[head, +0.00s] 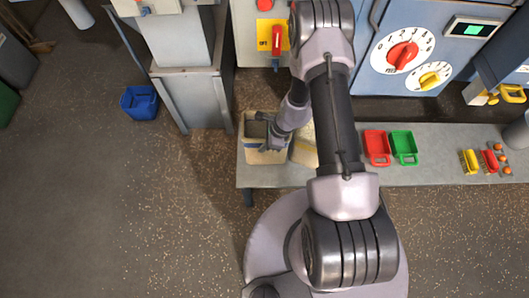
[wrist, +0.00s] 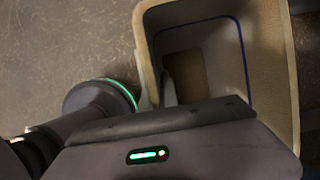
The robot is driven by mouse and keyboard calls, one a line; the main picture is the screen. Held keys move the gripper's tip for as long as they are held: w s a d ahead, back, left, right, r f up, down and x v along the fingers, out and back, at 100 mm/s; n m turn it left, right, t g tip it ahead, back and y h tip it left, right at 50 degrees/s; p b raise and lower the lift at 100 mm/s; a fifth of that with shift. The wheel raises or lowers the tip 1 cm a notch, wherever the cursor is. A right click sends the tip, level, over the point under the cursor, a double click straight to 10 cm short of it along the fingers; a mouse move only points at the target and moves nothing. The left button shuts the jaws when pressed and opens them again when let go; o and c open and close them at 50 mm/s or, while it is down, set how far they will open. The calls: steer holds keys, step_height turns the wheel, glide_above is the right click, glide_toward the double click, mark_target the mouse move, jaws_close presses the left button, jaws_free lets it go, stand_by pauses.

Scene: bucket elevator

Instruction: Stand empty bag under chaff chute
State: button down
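A beige open-topped bag (head: 262,152) stands upright at the left end of the grey bench. In the wrist view the bag (wrist: 270,60) shows an empty-looking inside with a dark blue line round it. My gripper (head: 276,140) is low at the bag's mouth. In the wrist view my gripper (wrist: 157,90) is at the left wall, with one finger inside and what looks like the other outside. Whether the fingers press on the wall I cannot tell. A second pale bag (head: 303,150) beside it is partly hidden by my arm. I cannot identify the chaff chute for certain.
The grey bench (head: 450,147) holds a red bin (head: 377,147), a green bin (head: 403,146) and small yellow and red trays. A blue bucket (head: 140,102) stands on the floor by a grey machine post (head: 190,95). A blue dial panel (head: 415,50) rises behind. The left floor is free.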

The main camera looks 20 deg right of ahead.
steer(key=f+b, duration=0.1)
steer(key=f, duration=0.1)
steer(key=f+b, duration=0.2)
steer(key=f, duration=0.1)
steer(key=shift+s+d+f, duration=0.1)
steer(key=shift+d, duration=0.1)
steer(key=c, duration=1.6)
jaws_free()
